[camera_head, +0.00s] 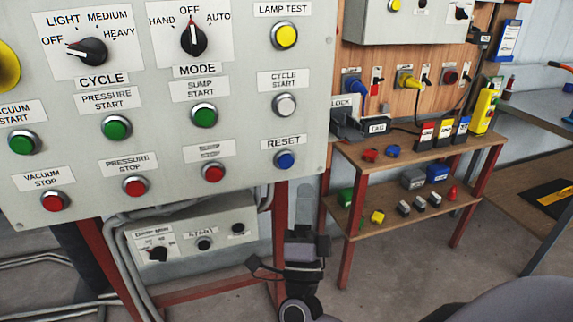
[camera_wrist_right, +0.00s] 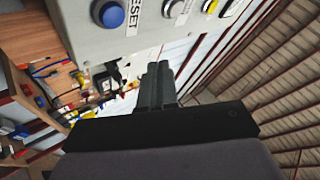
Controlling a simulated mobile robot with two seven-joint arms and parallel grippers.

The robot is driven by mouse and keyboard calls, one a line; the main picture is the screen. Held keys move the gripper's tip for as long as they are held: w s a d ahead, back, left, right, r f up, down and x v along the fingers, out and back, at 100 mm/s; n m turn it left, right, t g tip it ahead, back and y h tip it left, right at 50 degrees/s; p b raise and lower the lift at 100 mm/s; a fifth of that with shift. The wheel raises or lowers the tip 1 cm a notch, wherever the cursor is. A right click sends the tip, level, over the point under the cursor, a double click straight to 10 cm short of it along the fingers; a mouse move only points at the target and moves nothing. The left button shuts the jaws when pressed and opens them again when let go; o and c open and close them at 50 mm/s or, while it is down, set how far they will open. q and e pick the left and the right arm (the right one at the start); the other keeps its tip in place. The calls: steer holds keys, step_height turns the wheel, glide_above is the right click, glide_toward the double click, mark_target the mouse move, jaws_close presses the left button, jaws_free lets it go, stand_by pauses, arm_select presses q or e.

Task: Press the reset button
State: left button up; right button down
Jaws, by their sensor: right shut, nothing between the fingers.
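The blue reset button (camera_head: 285,160) is at the lower right of the grey control panel (camera_head: 240,110), under a RESET label (camera_head: 284,142). In the right wrist view the blue button (camera_wrist_right: 110,15) shows at the top left, beside its label. My right gripper (camera_head: 305,192) is shut and empty, pointing up just below and to the right of the button in the head view. In the wrist view its closed fingers (camera_wrist_right: 157,70) are apart from the button. My left gripper is not in view.
Above the button are a white cycle start button (camera_head: 284,105) and a yellow lamp test button (camera_head: 284,36). A red sump button (camera_head: 213,173) is to its left. A small control box (camera_head: 215,222) hangs below. A wooden shelf (camera_head: 410,150) with lockout items stands at right.

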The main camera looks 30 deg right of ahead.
mark_target(286, 162)
steer(key=w+d+b, duration=0.1)
steer(key=w+b, duration=0.1)
steer(key=w, duration=0.4)
steer(key=shift+w+d, duration=0.35)
steer(key=shift+w, duration=0.05)
steer(key=shift+w+b, duration=0.15)
steer(key=shift+b, duration=0.15)
stand_by(1.5)
steer(key=shift+w+d, duration=0.1)
steer(key=shift+w, duration=0.15)
steer(key=shift+w+d+b, duration=0.1)
steer(key=shift+w+b, duration=0.2)
steer(key=shift+w, duration=0.15)
stand_by(0.6)
stand_by(0.3)
steer(key=shift+s+a+p, duration=0.2)
steer(key=shift+s+p, duration=0.2)
steer(key=shift+s, duration=0.45)
